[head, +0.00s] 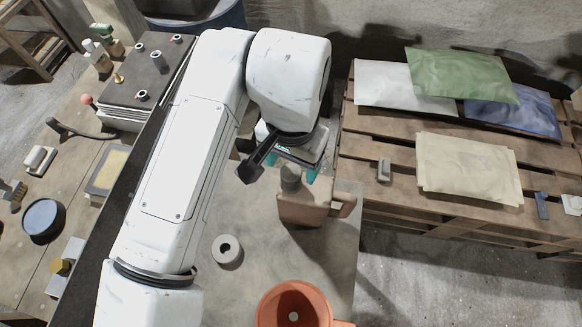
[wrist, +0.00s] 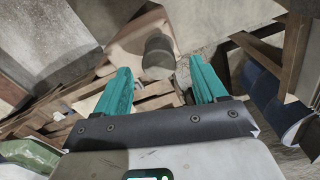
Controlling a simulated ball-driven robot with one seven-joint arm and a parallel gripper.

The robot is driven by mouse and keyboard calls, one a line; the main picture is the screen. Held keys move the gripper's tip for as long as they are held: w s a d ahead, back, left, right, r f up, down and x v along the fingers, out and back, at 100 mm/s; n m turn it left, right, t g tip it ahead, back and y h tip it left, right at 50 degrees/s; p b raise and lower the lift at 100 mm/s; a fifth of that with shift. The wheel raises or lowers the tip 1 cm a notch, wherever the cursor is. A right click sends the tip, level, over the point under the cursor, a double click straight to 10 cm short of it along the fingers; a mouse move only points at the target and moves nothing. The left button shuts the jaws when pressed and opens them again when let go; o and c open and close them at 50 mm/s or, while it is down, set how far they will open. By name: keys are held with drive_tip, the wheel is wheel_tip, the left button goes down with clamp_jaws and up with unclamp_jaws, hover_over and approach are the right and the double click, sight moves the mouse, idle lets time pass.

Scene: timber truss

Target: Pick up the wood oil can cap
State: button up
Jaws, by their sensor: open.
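The wood oil can (head: 303,208) is a tan-brown container standing on the workbench in the head view, with a dark grey cylindrical cap (head: 291,178) on top. In the wrist view the cap (wrist: 158,56) lies in line with the gap between the teal fingers, near their tips, with the can (wrist: 140,38) behind it. My gripper (head: 290,166) is open and empty, close above the cap in the head view. Its fingers (wrist: 159,72) are spread either side of the cap in the wrist view; I cannot tell whether they touch it.
A grey ring (head: 227,250) and an orange pot (head: 294,306) stand on the bench near the can. A wooden pallet (head: 370,143) with several bags is at the right. At the left, a bench holds a blue round tin (head: 43,219) and tools.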

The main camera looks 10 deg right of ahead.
drive_tip(key=shift+f, duration=0.85)
drive_tip(key=c, duration=1.2)
